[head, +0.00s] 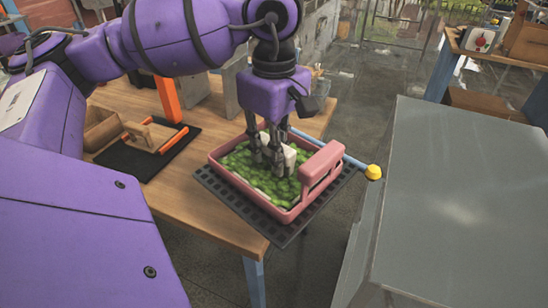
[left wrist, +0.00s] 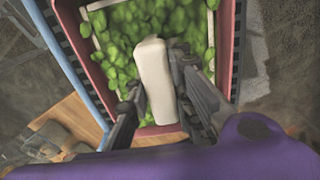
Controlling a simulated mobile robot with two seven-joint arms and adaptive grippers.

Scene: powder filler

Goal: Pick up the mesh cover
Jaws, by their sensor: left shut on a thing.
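The mesh cover shows as a pale frame with a white block handle (head: 290,155), among green leafy pieces inside a pink tray (head: 322,163). In the left wrist view the white handle (left wrist: 153,65) stands between the two dark fingers. My left gripper (head: 268,158) points down into the tray and is shut on this handle. In the wrist view the gripper (left wrist: 157,92) has one finger on each side of it. The mesh itself is hard to make out. Whether the cover is clear of the leaves cannot be told. My right gripper is not in view.
The tray sits on a dark perforated plate (head: 225,196) at the corner of the wooden table (head: 190,190). A blue rod with a yellow knob (head: 373,172) passes behind it. A large grey box (head: 460,200) stands right. A black mat (head: 140,160) with wooden pieces lies left.

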